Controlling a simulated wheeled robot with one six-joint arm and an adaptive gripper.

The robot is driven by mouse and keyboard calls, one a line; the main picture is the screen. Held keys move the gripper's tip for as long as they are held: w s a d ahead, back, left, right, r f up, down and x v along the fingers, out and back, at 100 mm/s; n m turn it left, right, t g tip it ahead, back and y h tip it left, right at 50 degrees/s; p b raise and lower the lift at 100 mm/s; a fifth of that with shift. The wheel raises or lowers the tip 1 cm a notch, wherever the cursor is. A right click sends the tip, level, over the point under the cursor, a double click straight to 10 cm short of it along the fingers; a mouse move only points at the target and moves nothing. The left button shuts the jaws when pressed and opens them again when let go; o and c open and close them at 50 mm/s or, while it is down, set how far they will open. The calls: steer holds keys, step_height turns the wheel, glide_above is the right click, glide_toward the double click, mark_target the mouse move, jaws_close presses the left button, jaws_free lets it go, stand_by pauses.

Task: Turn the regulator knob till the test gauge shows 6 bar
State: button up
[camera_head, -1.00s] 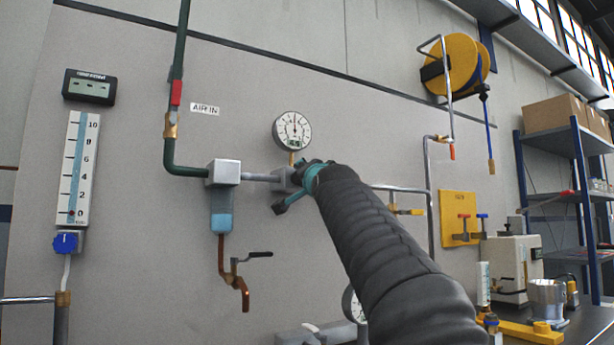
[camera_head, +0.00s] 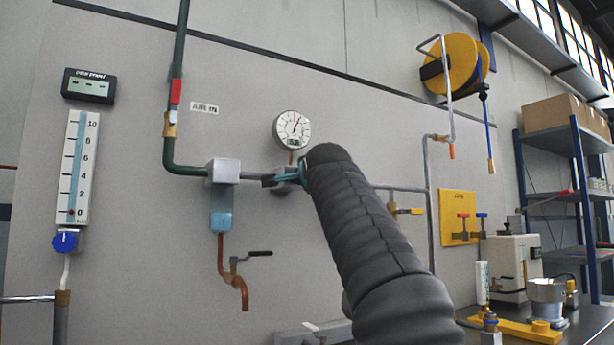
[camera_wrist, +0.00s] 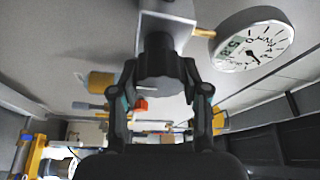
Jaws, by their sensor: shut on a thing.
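The regulator knob (camera_wrist: 158,72) is a dark, ridged cap below a pale metal block in the wrist view. My gripper (camera_wrist: 160,88) is shut on it, one finger on each side. In the head view my gripper (camera_head: 285,178) is at the regulator under the gauge, and my dark arm and fingers hide the knob. The round white test gauge (camera_head: 292,129) stands above it, its needle pointing up and a little right.
A filter bowl (camera_head: 221,205) on the green pipe hangs left of my gripper. A copper drain with a black lever (camera_head: 258,253) is below it. The wall panel above the gauge is clear.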

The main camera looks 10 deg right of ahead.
stand_by(0.3)
steer(key=o, duration=1.1)
steer(key=shift+o, duration=0.2)
steer(key=s+f, duration=0.1)
steer(key=s, duration=1.1)
steer(key=shift+a, duration=0.4)
steer(key=shift+f, duration=0.1)
